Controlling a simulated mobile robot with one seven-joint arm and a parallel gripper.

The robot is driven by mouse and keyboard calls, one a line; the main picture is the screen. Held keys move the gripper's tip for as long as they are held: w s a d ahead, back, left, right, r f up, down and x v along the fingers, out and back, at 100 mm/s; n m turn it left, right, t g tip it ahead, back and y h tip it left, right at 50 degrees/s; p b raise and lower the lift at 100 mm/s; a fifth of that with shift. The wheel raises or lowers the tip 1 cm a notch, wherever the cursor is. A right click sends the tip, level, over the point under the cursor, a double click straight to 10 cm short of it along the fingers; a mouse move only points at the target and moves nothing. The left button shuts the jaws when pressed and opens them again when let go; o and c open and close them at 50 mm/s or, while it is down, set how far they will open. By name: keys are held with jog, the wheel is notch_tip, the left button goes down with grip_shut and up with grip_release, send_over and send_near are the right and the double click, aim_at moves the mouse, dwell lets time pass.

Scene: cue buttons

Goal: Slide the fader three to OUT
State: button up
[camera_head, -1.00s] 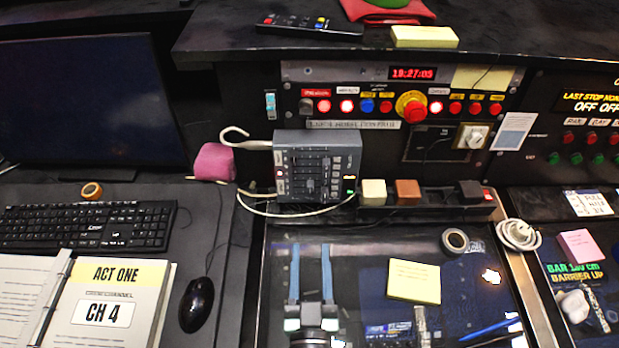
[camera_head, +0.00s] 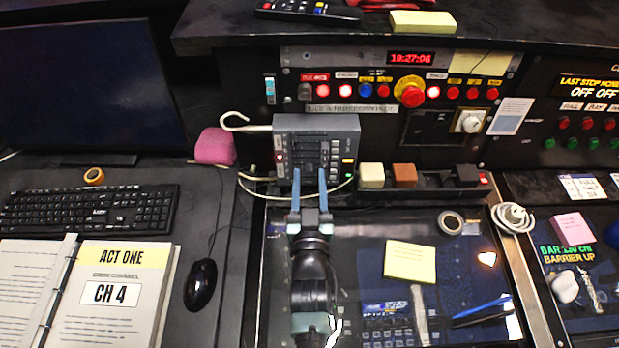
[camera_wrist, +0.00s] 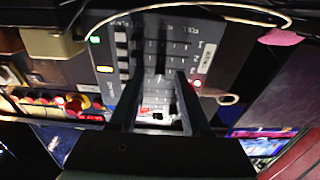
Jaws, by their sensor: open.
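The small grey fader box (camera_head: 345,123) sits below the button panel. Its face has several dark fader slots, a red light at left, and green and amber lights at right. I cannot tell which fader is number three, nor read the OUT mark. My gripper (camera_head: 309,172) is open and empty, its two blue fingers pointing at the lower part of the box. In the wrist view the box (camera_wrist: 205,48) appears upside down, and the open gripper (camera_wrist: 160,77) spans the middle of its face. Small dark fader caps show between the fingers; contact cannot be told.
A white cable (camera_head: 232,121) loops around the box. Cream (camera_head: 371,175) and brown (camera_head: 405,175) blocks stand to its right. The button panel (camera_head: 400,88) with a yellow-ringed red knob is behind.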

grip_shut()
dwell(0.3)
dwell(1.2)
